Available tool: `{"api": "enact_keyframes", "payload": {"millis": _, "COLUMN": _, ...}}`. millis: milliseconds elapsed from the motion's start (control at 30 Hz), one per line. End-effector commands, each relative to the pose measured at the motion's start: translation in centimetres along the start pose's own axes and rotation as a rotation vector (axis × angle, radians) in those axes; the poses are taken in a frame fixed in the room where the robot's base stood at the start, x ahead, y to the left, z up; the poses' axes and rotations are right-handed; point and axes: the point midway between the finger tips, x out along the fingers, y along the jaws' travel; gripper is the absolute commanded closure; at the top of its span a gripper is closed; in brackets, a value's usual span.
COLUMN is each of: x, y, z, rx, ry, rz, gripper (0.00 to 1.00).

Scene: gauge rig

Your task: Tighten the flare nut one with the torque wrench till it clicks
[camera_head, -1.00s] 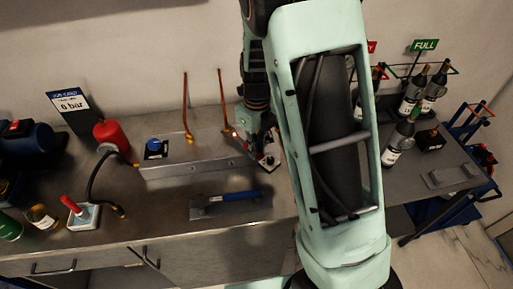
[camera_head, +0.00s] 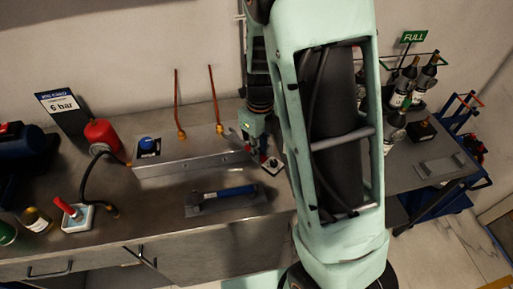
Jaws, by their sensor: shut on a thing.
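Two copper pipes rise from the steel block (camera_head: 190,165), each with a brass flare nut at its foot: a left nut (camera_head: 182,134) and a right nut (camera_head: 220,129). I cannot read which is number one. The blue-handled torque wrench (camera_head: 228,192) lies on a grey rest in front of the block. My gripper (camera_head: 256,150) is at the right end of the block, right of the right nut and apart from the torque wrench. It is shut on a grey spanner-like piece (camera_head: 236,138) that points left towards the right nut. My arm partly hides the grip.
A red cylinder (camera_head: 102,134) with a black hose, a "6 bar" sign (camera_head: 58,104) and a red-handled item on a white base (camera_head: 72,214) stand left. Bottles under a FULL sign (camera_head: 414,37) stand right. The bench front is mostly clear.

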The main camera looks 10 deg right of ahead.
Motion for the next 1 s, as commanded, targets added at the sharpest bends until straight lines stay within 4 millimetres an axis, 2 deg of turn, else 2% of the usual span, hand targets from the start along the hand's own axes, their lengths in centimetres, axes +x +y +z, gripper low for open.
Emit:
{"api": "enact_keyframes", "payload": {"millis": 467, "x": -0.3, "y": 0.0, "z": -1.0, "rx": 0.0, "ry": -0.002, "rz": -0.001, "gripper": 1.0}}
{"api": "enact_keyframes", "payload": {"millis": 1000, "x": -3.4, "y": 0.0, "z": -1.0, "rx": 0.0, "ry": -0.001, "rz": -0.001, "gripper": 1.0}}
